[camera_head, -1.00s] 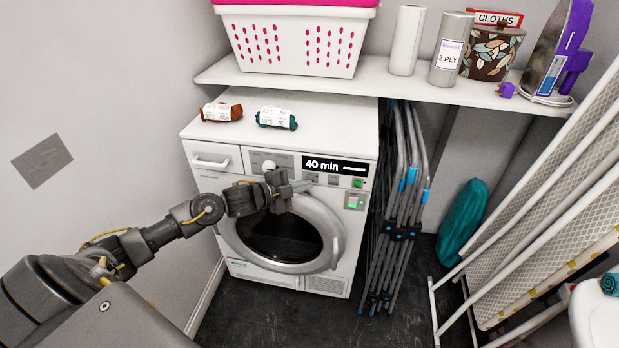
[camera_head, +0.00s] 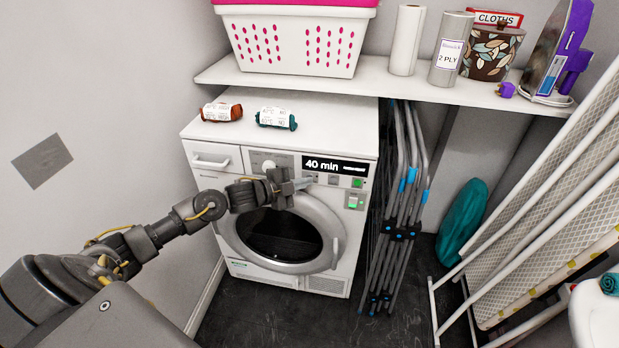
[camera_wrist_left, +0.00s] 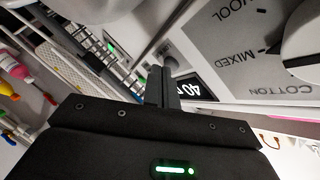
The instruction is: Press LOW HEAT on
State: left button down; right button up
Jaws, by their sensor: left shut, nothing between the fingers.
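The white dryer (camera_head: 206,180) stands against the back wall, its front panel showing a black display (camera_head: 335,166) that reads 40 min. Small buttons sit below the display: a grey one (camera_head: 333,180) and a green one (camera_head: 357,183). Their labels are too small to read, so I cannot tell which is LOW HEAT. In the left wrist view the shut fingers (camera_wrist_left: 162,86) partly cover the display (camera_wrist_left: 192,90). I cannot tell whether they touch a button. My right gripper is not in view.
The programme dial (camera_wrist_left: 305,42) is close to the left gripper, beside the printed words. A folded grey airer (camera_head: 400,200) stands right of the dryer. A shelf (camera_head: 300,83) overhangs behind.

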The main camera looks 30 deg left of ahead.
pick_arm(q)
jog(key=shift+w, duration=0.15)
jog(key=shift+a, duration=0.1)
jog(key=shift+s+d+p, duration=0.3)
jog(key=shift+s+p, duration=0.2)
jog(key=shift+s, duration=0.25)
dwell(0.3)
jog(key=s+p, duration=0.1)
jog(key=s+d, duration=0.1)
jog(key=s, duration=0.1)
jog(key=s+p, duration=0.1)
jog(key=shift+s+d+p, duration=0.3)
jog(key=shift+s, duration=0.05)
